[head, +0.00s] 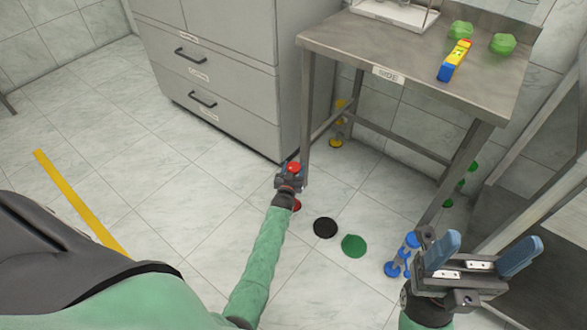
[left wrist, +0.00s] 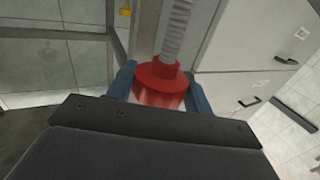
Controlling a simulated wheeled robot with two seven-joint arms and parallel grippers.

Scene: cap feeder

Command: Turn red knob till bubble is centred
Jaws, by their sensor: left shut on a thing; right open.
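The red knob (head: 294,167) is at the foot of the table's near left leg. In the left wrist view the red knob (left wrist: 158,84) sits under a grey threaded rod (left wrist: 178,30). My left gripper (head: 289,174) is shut on the knob, with a blue fingertip on either side of it. My right gripper (head: 480,259) is open and empty, right of the blue foot. A spirit level (head: 455,60) with blue, yellow and red parts lies on the tabletop; its bubble is too small to make out.
The steel table (head: 335,37) also has a yellow foot (head: 337,141), a green foot (head: 461,183) and a blue foot (head: 393,268). Black (head: 325,228) and green (head: 354,246) discs lie on the floor. A grey drawer cabinet (head: 228,70) stands close left of the red knob.

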